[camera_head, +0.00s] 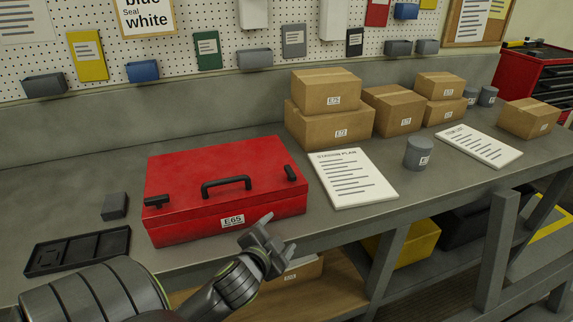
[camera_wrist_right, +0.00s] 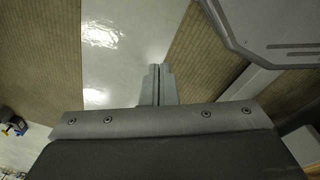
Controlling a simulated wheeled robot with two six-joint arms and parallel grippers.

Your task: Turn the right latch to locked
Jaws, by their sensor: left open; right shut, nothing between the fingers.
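A red case (camera_head: 220,160) labelled E65 lies closed on the grey workbench. On its lid are a black handle (camera_head: 226,183), a black left latch (camera_head: 157,201) and a black right latch (camera_head: 290,173). The right latch runs roughly front to back, while the left latch lies more crosswise. My left gripper (camera_head: 281,232) is open and empty in front of the case's lower right corner, apart from the right latch. My right gripper (camera_wrist_right: 159,72) is shut and empty in the right wrist view, above the floor. It is not in the head view.
A black tray (camera_head: 78,250) and a dark grey block (camera_head: 115,206) lie left of the case. A staging plan sheet (camera_head: 353,178), a grey canister (camera_head: 418,153) and several cardboard boxes (camera_head: 330,123) are to the right. The bench's front edge runs just before the case.

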